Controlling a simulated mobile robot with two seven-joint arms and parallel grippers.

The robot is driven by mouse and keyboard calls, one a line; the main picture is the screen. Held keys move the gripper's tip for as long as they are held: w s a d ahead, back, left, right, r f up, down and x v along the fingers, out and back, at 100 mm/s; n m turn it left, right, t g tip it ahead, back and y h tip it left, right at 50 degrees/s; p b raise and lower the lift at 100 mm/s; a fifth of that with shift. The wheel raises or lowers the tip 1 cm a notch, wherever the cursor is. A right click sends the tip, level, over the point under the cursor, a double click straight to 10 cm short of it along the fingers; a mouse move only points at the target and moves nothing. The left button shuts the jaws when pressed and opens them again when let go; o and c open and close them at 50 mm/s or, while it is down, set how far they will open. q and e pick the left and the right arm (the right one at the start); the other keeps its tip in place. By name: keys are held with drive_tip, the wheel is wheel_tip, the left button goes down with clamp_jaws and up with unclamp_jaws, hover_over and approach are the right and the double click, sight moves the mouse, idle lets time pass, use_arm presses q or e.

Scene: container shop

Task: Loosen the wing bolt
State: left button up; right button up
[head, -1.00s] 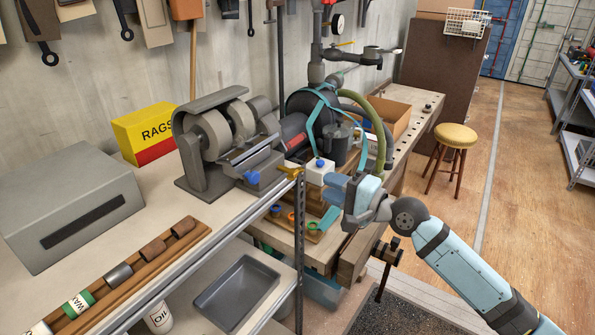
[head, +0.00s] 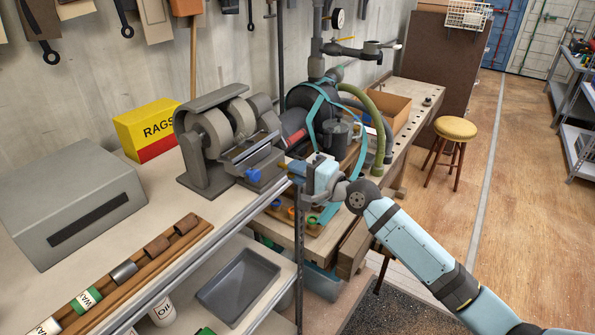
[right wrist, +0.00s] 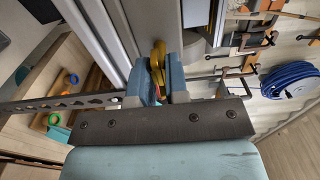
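The wing bolt, a yellow thumb-piece (right wrist: 157,62), shows in the right wrist view between the two blue fingers of my right gripper (right wrist: 158,78). The fingers stand close on either side of it, with little or no gap. I cannot tell whether they press on it. In the head view my right gripper (head: 293,172) is at the top of the dark perforated upright (head: 299,235), at the front corner of the shelf bench. There the gripper hides most of the bolt. My left gripper is not in view.
A grinder (head: 215,140) with a blue knob (head: 252,173) stands just left of my gripper. Behind it are a black machine with teal straps (head: 325,100) and a green hose (head: 372,125). Coloured rings (head: 292,212) lie below. A stool (head: 453,142) stands on open floor.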

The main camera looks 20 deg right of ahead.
drive_tip(key=shift+f+n, duration=0.1)
drive_tip(key=shift+n, duration=0.2)
clamp_jaws()
drive_tip(key=n+b, duration=0.2)
drive_tip(key=n, duration=0.1)
drive_tip(key=n+b, duration=0.1)
drive_tip(key=n, duration=0.2)
drive_tip(key=n+b, duration=0.1)
drive_tip(key=n, duration=0.7)
drive_tip(key=shift+b, duration=0.35)
drive_tip(key=shift+n, duration=1.6)
drive_tip(key=o, duration=0.6)
unclamp_jaws()
drive_tip(key=shift+c, duration=0.2)
